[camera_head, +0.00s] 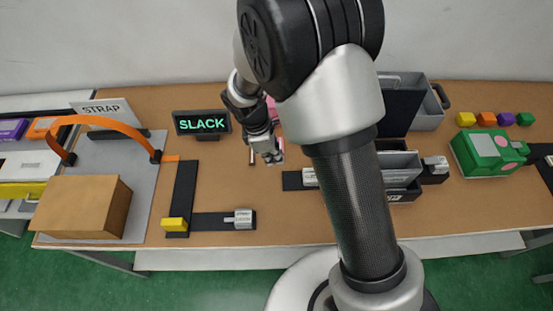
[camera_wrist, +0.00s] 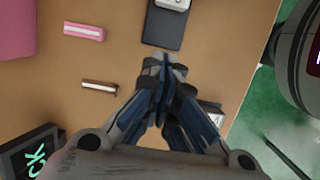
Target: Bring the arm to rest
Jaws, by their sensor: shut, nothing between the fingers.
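My gripper (camera_head: 272,156) is above the middle of the brown table (camera_head: 280,225), just right of the black SLACK sign (camera_head: 201,123). Its fingers are together and empty. In the wrist view my gripper (camera_wrist: 165,65) points at the table top, with its tips over the near end of a dark plate (camera_wrist: 163,28). My arm stands bent across the middle of the head view and hides part of the table behind it.
An orange strap (camera_head: 108,121) arches over a grey board beside a cardboard box (camera_head: 82,207) at left. Dark bins (camera_head: 398,115) stand behind my arm. A green block (camera_head: 485,153) and small coloured cubes are at right. Bare table lies at front centre.

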